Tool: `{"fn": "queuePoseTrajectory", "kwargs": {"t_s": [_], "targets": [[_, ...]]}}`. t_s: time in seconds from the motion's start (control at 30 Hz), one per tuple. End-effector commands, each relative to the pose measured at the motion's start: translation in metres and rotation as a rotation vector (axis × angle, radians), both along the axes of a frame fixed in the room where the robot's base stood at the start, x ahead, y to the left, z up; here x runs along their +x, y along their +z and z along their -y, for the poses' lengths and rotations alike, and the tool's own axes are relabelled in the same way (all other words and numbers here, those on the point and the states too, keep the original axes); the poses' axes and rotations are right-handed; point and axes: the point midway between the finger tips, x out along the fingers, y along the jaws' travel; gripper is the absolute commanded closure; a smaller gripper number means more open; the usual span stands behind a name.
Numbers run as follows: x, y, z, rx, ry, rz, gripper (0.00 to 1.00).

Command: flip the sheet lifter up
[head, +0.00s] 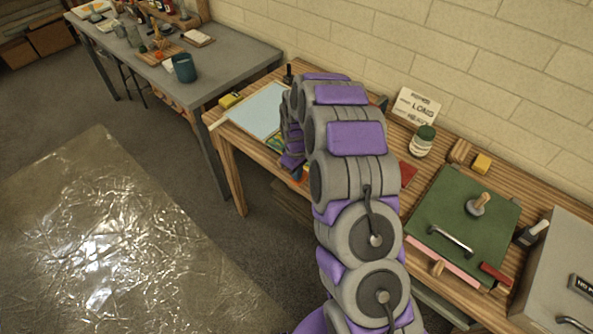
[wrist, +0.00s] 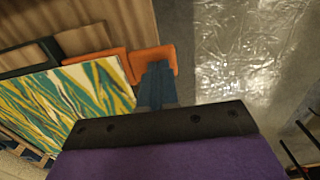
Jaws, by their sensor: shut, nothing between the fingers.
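In the wrist view my gripper (wrist: 157,72) shows as blue-grey fingers, closed together with nothing held. The fingertips overlap an orange angled piece (wrist: 104,63), which looks like the handle of the sheet lifter; I cannot tell whether they touch it. A dark frame bar (wrist: 28,57) lies left of it. A sheet marbled in yellow, green and white (wrist: 70,105) is beside the orange piece, partly hidden by my gripper's body. In the head view my arm hides the gripper and most of the lifter; a pale blue tray surface (head: 258,110) shows left of the arm.
The wooden table (head: 228,138) also carries a white jar with a green lid (head: 422,142), a sign card (head: 416,105), and a green board (head: 458,215) with a metal handle. A grey table (head: 235,62) stands behind left. A shiny plastic sheet (head: 110,240) covers open floor at left.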

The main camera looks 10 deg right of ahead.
Motion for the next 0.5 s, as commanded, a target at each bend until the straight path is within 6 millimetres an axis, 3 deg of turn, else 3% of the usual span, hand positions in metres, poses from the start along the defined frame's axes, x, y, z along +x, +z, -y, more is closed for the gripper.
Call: {"fn": "queuePoseTrajectory", "kwargs": {"t_s": [0.5], "targets": [[-0.004,-0.011,-0.006,-0.086,0.001,0.061,1.0]]}}
